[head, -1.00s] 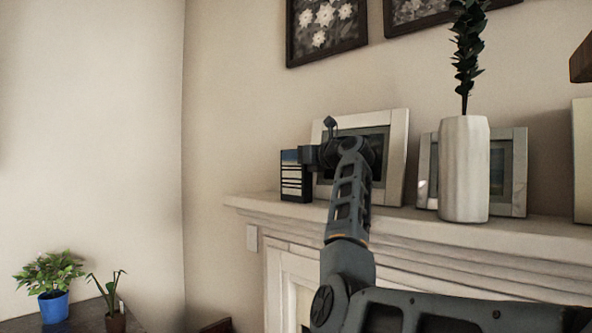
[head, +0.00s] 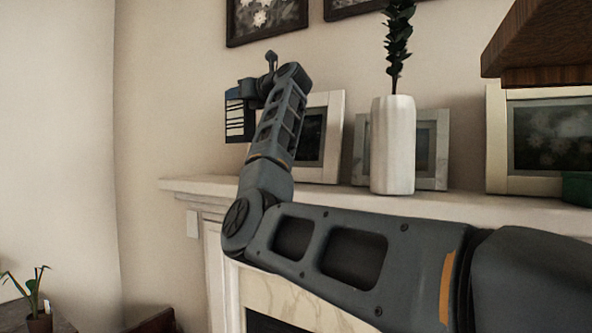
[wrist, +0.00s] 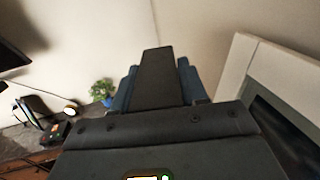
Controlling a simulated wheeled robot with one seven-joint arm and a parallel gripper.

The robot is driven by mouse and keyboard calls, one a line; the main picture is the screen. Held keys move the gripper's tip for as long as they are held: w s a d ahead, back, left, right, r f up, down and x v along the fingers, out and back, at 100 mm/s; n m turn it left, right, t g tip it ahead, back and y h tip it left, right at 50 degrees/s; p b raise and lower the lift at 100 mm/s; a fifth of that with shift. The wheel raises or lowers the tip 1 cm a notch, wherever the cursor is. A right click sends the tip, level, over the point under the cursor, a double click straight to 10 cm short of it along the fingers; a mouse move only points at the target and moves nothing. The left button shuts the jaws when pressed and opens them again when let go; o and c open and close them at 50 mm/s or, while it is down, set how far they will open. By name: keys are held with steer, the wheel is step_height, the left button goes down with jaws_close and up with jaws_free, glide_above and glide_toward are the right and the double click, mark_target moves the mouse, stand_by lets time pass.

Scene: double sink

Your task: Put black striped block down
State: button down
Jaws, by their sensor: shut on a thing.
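The black striped block (head: 236,122), dark with several white stripes and a bluish upper part, is upright or nearly so in the head view. My gripper (head: 254,92) is shut on its upper right side and holds it in the air, above the left end of the white mantel (head: 178,184). A gap of bare wall shows between the block's bottom and the mantel. In the wrist view my gripper (wrist: 158,80) fills the middle, and I cannot clearly separate the block from the dark fingers there.
A white picture frame (head: 332,140) leans behind my arm on the mantel. A white vase (head: 393,150) with a plant stands right of it, before another frame (head: 433,150). A brown wooden edge (head: 535,45) juts in at upper right. The mantel's left end looks clear.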

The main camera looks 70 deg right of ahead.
steer(key=s+a+m+g+h+b, duration=0.25)
steer(key=s+m+g+h, duration=0.9)
steer(key=s, duration=1.35)
step_height(320, 180, down, 11)
steer(key=p, duration=0.2)
steer(key=shift+s+a, duration=0.25)
steer(key=shift+a, duration=0.15)
steer(key=shift+n+g, duration=0.25)
steer(key=shift+f, duration=0.1)
steer(key=c, duration=0.6)
jaws_free()
